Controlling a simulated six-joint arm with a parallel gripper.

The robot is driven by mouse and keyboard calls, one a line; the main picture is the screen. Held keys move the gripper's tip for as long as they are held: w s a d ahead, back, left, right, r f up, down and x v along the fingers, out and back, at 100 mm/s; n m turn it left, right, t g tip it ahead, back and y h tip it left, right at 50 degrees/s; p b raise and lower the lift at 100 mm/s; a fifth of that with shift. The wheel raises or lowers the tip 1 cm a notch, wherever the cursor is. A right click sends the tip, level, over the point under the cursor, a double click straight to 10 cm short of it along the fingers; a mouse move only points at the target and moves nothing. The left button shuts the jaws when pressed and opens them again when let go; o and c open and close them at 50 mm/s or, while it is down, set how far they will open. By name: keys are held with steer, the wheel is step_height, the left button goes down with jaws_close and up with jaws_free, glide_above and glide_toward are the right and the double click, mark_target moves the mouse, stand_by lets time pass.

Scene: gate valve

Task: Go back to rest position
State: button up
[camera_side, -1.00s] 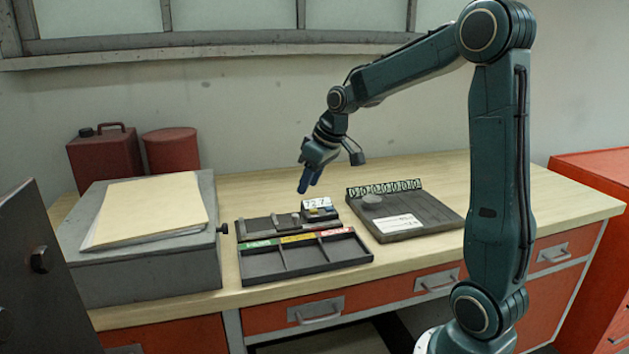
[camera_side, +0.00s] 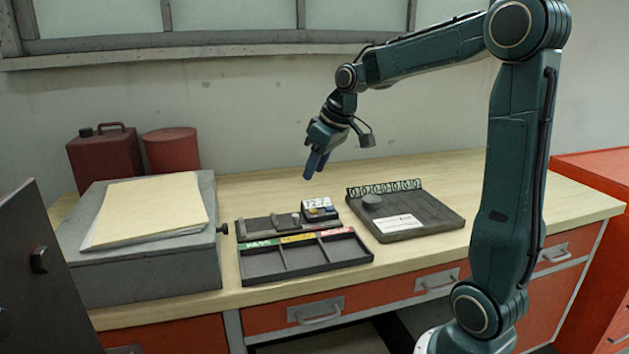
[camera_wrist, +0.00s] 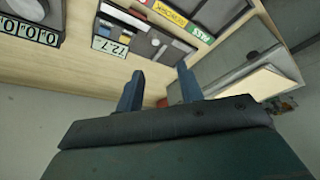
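My gripper (camera_side: 316,165) hangs in the air above the back part of the workbench, above the small display block that reads 72.7 (camera_side: 317,208). In the wrist view my gripper (camera_wrist: 158,82) shows two blue fingers standing apart with nothing between them. The fingers touch nothing. Beyond them in the wrist view lie the 72.7 display (camera_wrist: 110,45) and the sorting tray (camera_wrist: 205,38).
The sorting tray (camera_side: 262,264) has green, yellow and red labels. A dark plate (camera_side: 440,216) with a round disc and a white card lies at right. A grey box (camera_side: 130,265) with folders stands at left. Red cans (camera_side: 172,152) stand behind it.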

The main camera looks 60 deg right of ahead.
steer(key=s+a+t, duration=0.1)
steer(key=s+a, duration=1.5)
steer(key=s, duration=0.3)
steer(key=shift+s+f, duration=0.2)
steer(key=shift+f, duration=0.25)
